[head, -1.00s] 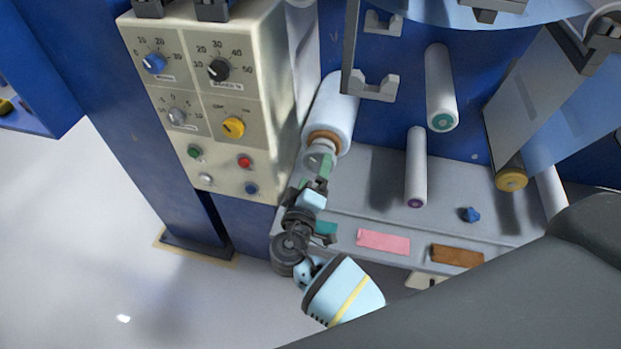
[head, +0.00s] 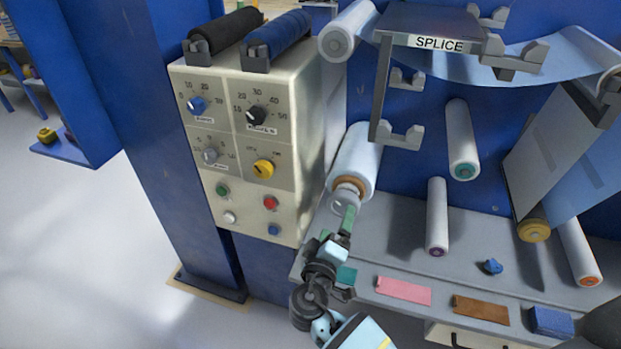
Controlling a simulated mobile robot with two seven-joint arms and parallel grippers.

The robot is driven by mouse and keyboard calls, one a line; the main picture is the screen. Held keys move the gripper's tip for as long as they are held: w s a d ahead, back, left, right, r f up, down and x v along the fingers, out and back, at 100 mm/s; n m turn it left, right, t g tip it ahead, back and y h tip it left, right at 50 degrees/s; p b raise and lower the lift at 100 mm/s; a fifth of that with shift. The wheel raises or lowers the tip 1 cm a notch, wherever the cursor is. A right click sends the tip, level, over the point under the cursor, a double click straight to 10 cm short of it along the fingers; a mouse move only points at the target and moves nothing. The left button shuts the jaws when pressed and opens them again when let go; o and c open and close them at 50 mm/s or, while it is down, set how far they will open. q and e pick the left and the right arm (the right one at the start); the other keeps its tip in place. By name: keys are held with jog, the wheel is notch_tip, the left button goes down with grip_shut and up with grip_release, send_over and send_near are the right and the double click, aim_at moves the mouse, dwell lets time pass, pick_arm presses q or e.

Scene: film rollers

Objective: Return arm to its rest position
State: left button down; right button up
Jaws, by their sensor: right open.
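My right gripper (head: 346,222) is at the end of my light-blue arm, which comes up from the bottom middle of the head view. It is open, with a green strip at its tip. It appears just in front of the near end of a white film roll (head: 357,160) with a brown ring, lying by the control box. I cannot tell whether it touches that roll's end. My left gripper is not in view.
The control box (head: 310,150) with knobs and buttons stands left of the gripper. The grey shelf (head: 395,262) holds a pink strip (head: 403,291), a brown strip (head: 480,308) and a small blue object (head: 490,267). White rollers (head: 437,215) stick out to the right. Open floor lies left.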

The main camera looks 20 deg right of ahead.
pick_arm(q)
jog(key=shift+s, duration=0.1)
pick_arm(e)
jog(key=s+f+g+y+p, duration=0.3)
jog(key=s+f+g+y, duration=0.3)
jog(key=s+f, duration=1.1)
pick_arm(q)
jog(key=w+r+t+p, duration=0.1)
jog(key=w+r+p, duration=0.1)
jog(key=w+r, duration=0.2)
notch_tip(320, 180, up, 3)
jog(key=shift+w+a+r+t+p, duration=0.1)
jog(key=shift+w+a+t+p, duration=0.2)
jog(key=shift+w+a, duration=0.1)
pick_arm(e)
jog(key=s+d+r+m+y, duration=0.1)
jog(key=s+m+y, duration=0.1)
jog(key=s, duration=0.8)
jog(key=s+r+m+y, duration=0.1)
jog(key=s+r+y, duration=0.1)
jog(key=s, duration=0.8)
jog(key=shift+s+d+r+m+y, duration=0.15)
jog(key=shift+s+d+m+y, duration=0.2)
jog(key=shift+y, duration=0.55)
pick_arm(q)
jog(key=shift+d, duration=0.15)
